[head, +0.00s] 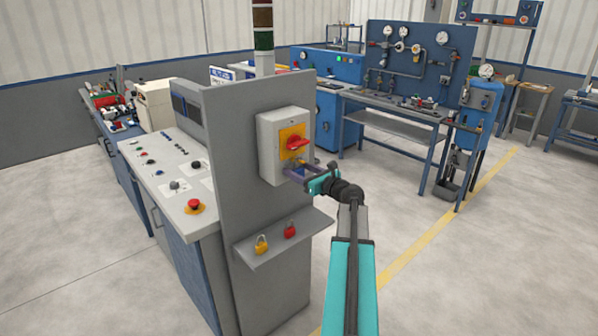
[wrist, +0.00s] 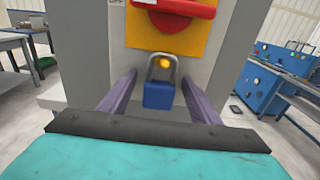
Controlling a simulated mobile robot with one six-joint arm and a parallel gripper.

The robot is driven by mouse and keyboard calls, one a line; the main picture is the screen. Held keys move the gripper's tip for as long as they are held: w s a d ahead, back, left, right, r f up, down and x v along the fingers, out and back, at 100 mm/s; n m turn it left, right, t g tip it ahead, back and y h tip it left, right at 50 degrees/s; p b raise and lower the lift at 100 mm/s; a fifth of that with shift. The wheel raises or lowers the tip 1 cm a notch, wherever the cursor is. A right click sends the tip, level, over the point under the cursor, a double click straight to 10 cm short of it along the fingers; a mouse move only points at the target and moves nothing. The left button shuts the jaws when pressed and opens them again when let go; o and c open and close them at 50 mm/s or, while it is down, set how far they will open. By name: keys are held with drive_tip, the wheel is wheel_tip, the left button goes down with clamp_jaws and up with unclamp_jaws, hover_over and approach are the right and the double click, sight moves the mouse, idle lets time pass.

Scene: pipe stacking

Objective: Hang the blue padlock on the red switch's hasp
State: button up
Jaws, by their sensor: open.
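The blue padlock (wrist: 158,96) hangs upright just below the red switch (wrist: 178,10) in the wrist view. Its grey shackle (wrist: 151,66) stands around the small yellow hasp end (wrist: 165,63), which shows inside the loop. The red switch (head: 294,143) sits on a yellow plate on a grey box in the head view. My gripper (head: 289,173) is at the lower front of that box. In the wrist view its two purple fingers stand open on either side of the padlock, with a gap on each side. In the head view the padlock cannot be made out clearly.
A grey shelf (head: 282,238) below the switch box holds a yellow padlock (head: 261,245) and a red padlock (head: 290,230). The grey panel (head: 225,150) stands beside a control desk. Open floor lies to the right, before a blue workbench (head: 400,105).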

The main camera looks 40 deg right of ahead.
drive_tip(key=shift+s, duration=0.1)
drive_tip(key=s+a+b, duration=0.1)
drive_tip(key=s+b, duration=0.2)
drive_tip(key=s, duration=1)
drive_tip(key=shift+s+r+b, duration=0.3)
drive_tip(key=shift+r, duration=0.05)
